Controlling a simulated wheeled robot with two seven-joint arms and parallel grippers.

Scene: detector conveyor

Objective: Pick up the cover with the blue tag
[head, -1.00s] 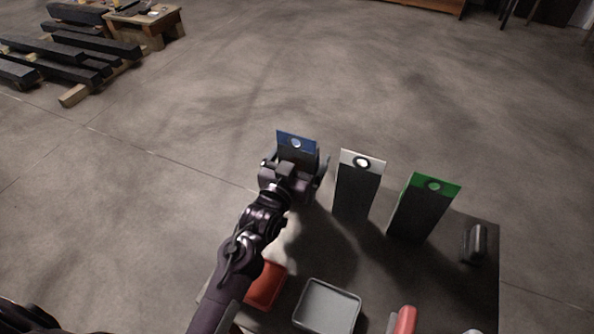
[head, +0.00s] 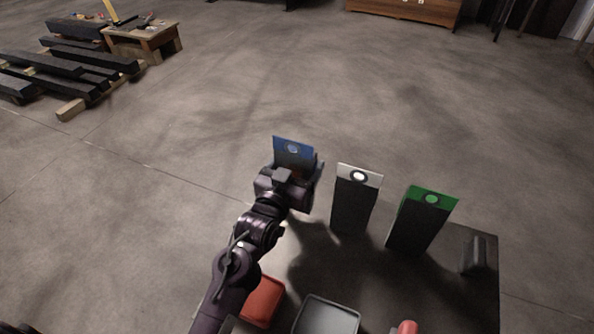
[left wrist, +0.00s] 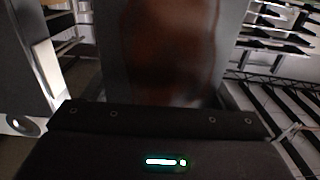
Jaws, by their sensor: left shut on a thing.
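The cover with the blue tag (head: 293,149) stands at the left of a row of covers in the head view. My left gripper (head: 292,175) is in front of it and shut on it, hiding its lower part. In the left wrist view, the dark grey face of this cover (left wrist: 235,30) fills the middle above the gripper body, with a brownish reflection on it. Whether its base touches the table is hidden. My right gripper is in neither view.
A white-tagged cover (head: 354,205) and a green-tagged cover (head: 417,225) stand to the right on the dark table (head: 480,300). A dark small object (head: 473,255), a red tray (head: 262,298) and a grey tray (head: 327,316) are also there. Open floor lies behind.

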